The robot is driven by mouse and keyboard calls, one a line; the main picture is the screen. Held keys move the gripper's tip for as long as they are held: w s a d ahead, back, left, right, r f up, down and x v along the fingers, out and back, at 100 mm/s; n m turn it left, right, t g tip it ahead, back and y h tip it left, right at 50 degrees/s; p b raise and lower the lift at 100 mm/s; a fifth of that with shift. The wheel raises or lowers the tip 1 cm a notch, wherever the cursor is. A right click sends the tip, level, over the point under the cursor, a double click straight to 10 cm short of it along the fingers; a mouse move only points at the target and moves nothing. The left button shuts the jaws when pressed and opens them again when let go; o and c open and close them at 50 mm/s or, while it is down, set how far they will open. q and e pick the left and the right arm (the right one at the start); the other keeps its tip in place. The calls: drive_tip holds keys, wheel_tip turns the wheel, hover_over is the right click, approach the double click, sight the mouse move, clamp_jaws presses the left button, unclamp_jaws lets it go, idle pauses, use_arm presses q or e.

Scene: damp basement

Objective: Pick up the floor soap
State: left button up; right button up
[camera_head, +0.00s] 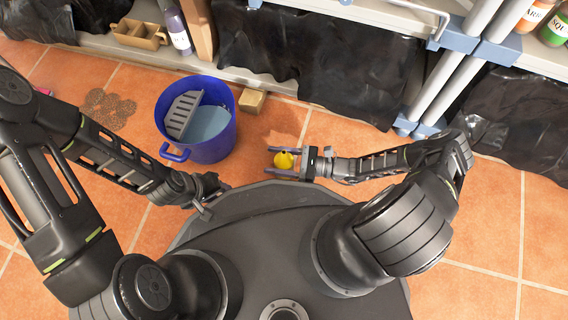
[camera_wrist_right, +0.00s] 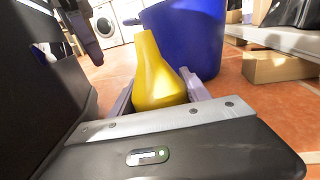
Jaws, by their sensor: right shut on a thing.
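The floor soap looks to be the yellow bottle (camera_head: 284,160) between the fingers of my right gripper (camera_head: 280,161), right of the bucket in the head view. In the right wrist view the yellow bottle (camera_wrist_right: 158,80) has a narrow neck and wide body. The fingers of my right gripper (camera_wrist_right: 160,97) are shut on its sides. My left gripper (camera_head: 207,195) is below the bucket in the head view, near my base. Its fingers are too small and dark to tell whether they are open or shut.
A blue bucket (camera_head: 226,146) with a grey wringer stands on the orange tile floor, left of my right gripper. A wooden block (camera_head: 252,101) lies beside it. Shelves line the back, holding a purple bottle (camera_head: 178,31) and a wooden box (camera_head: 138,36). Tiles at right are clear.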

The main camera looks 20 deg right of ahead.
clamp_jaws()
drive_tip(key=shift+r, duration=0.1)
wheel_tip(320, 180, up, 10)
drive_tip(key=p, duration=0.5)
drive_tip(key=shift+p, duration=0.4)
drive_tip(key=shift+w+d, duration=0.1)
drive_tip(key=w+d+r+m+t+h, duration=0.1)
drive_tip(key=w+d+r, duration=0.25)
drive_tip(key=r, duration=0.45)
drive_tip(key=w+d+r+t, duration=0.15)
drive_tip(key=d+r, duration=0.25)
drive_tip(key=r, duration=0.4)
drive_tip(key=w+d+r+m+t+h, duration=0.1)
drive_tip(key=w+d+r, duration=0.3)
drive_tip(key=r, duration=0.4)
wheel_tip(320, 180, up, 9)
drive_tip(key=shift+s+a, duration=0.35)
drive_tip(key=shift+s, duration=0.1)
